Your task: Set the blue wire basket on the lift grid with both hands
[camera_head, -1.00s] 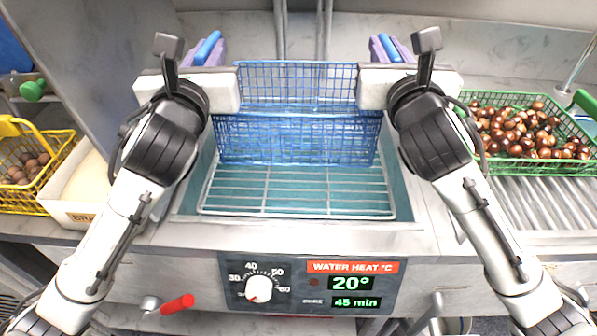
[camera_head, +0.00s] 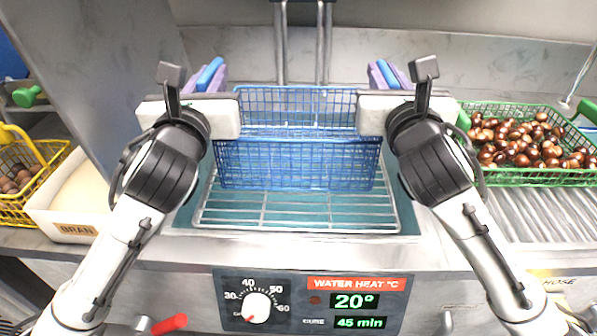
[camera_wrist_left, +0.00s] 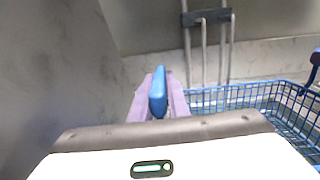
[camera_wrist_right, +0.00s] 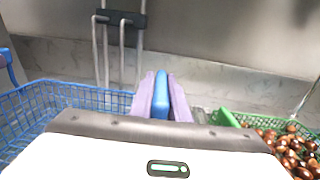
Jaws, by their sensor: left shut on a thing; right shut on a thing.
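The blue wire basket (camera_head: 297,165) hangs level between my two grippers, over the back part of the lift grid (camera_head: 300,212). The grid is a pale wire rack in the water tank, and its front part shows in front of the basket. My left gripper (camera_head: 211,73) is shut on a blue handle at the basket's left side, also in the left wrist view (camera_wrist_left: 158,95). My right gripper (camera_head: 383,73) is shut on the blue handle at the right side, also in the right wrist view (camera_wrist_right: 161,97). Whether the basket's bottom touches the grid is hidden.
A green basket of chestnuts (camera_head: 530,182) stands right of the tank on a ribbed surface. A yellow basket (camera_head: 45,185) and a bran box (camera_head: 72,225) stand at the left. The heat control panel (camera_head: 308,301) is on the tank's front. Metal rods (camera_head: 282,45) rise behind the basket.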

